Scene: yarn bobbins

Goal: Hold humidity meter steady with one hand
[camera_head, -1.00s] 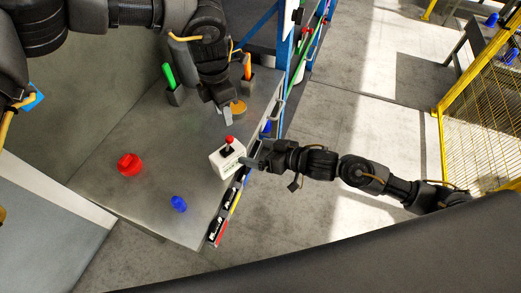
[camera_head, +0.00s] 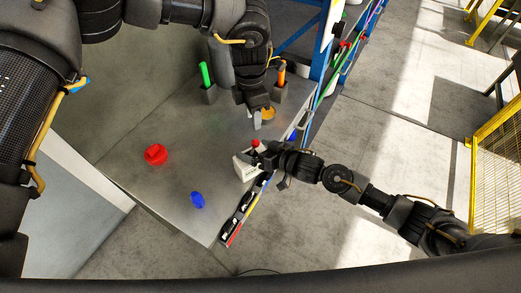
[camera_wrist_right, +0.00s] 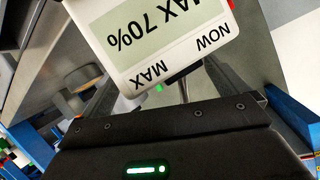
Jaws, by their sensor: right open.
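The humidity meter (camera_head: 243,169) is a white box with a red knob on top, standing near the right edge of the grey table. In the right wrist view its display (camera_wrist_right: 150,40) is close and upside down, reading "MAX 70%". My right gripper (camera_head: 257,157) is open at the meter's right side and overlaps its upper edge in the head view; I cannot tell whether they touch. My left gripper (camera_head: 257,119) points down above the table behind the meter, beside a yellow-orange disc (camera_head: 268,113). Whether its jaws are open is unclear.
A red round piece (camera_head: 155,154) and a blue piece (camera_head: 197,200) lie on the table (camera_head: 150,195). Green (camera_head: 204,74) and orange (camera_head: 281,73) handles stand in holders at the back. The front left tabletop is clear.

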